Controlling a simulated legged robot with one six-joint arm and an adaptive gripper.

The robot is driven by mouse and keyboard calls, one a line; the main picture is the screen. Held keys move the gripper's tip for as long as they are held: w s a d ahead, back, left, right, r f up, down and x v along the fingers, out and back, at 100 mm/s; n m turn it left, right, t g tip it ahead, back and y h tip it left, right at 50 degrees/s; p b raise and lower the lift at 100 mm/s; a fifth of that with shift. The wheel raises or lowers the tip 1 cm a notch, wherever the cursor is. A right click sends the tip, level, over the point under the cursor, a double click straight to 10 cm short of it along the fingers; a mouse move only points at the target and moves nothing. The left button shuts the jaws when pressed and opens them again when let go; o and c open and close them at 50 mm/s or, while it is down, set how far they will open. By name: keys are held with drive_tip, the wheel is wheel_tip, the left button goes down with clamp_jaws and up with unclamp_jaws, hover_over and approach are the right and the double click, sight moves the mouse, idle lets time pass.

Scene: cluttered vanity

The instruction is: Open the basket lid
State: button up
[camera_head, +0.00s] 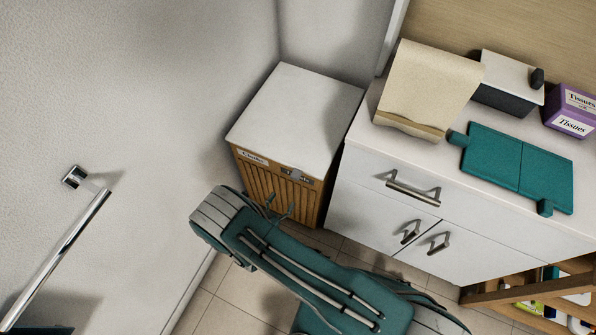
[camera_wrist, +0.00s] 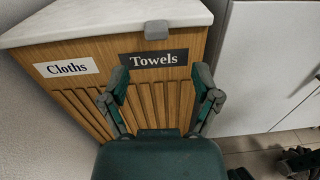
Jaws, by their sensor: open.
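The basket (camera_head: 275,187) is a slatted wooden box standing in the corner, with its white lid (camera_head: 297,115) lying flat and closed on top. In the wrist view, the lid (camera_wrist: 85,22) has a small grey tab (camera_wrist: 156,30) at its front edge. Below it are a black "Towels" label (camera_wrist: 154,59) and a white "Cloths" label (camera_wrist: 66,68). My gripper (camera_head: 280,203) is in front of the basket's front face, below the lid edge. In the wrist view, my gripper (camera_wrist: 162,78) is open and empty, its fingers spread below the tab and apart from it.
A white cabinet (camera_head: 385,225) with metal handles stands close on the basket's right. On it are a beige bag (camera_head: 428,85), a teal folding item (camera_head: 518,165) and a purple tissue box (camera_head: 572,110). A wall with a metal bar (camera_head: 60,255) is at left. Tiled floor shows below.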

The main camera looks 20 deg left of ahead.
sight(296, 176)
drive_tip(key=shift+n+y, duration=0.3)
drive_tip(key=w, duration=0.7)
drive_tip(key=w+f, duration=0.1)
drive_tip(key=w, duration=0.2)
drive_tip(key=shift+w+d, duration=0.15)
drive_tip(key=shift+d, duration=0.2)
drive_tip(key=shift+c, duration=0.3)
clamp_jaws()
